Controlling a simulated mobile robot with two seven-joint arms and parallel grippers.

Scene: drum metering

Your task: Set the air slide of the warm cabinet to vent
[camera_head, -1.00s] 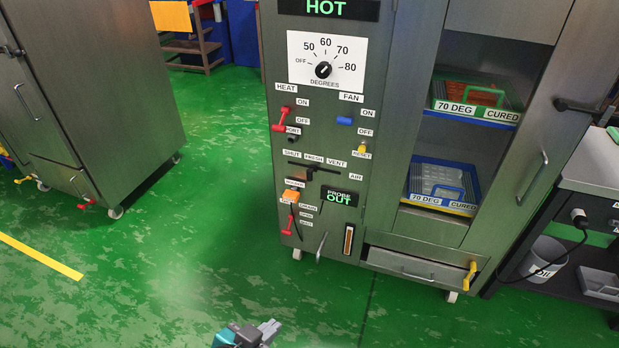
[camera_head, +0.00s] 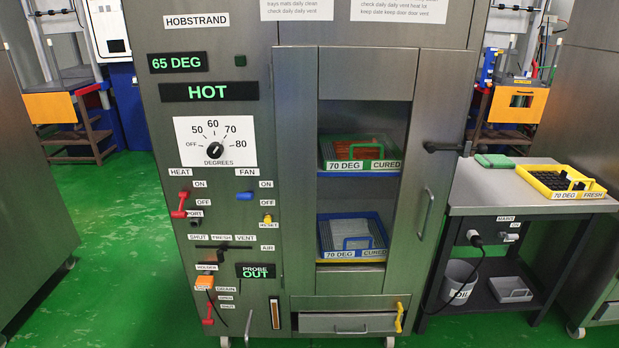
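The warm cabinet (camera_head: 300,190) stands upright ahead of me, its display reading 65 DEG and HOT. Its air slide slot (camera_head: 235,246) is a dark horizontal line on the left panel, under the labels SHUT, FRESH and VENT, with AIR at its right. A dark block (camera_head: 211,256) sits at the left half of the slot, below and between SHUT and FRESH. It looks like the slide's handle, but it is small and I cannot tell its exact setting. The VENT end looks clear. Neither of my grippers is in view.
Below the slide are an orange probe holder (camera_head: 205,282), a PROBE OUT display (camera_head: 256,271) and a red lever (camera_head: 208,315). Above are red heat and blue fan switches and a dial (camera_head: 215,150). A bench (camera_head: 490,200) with a yellow tray stands at right. Green floor is open at left.

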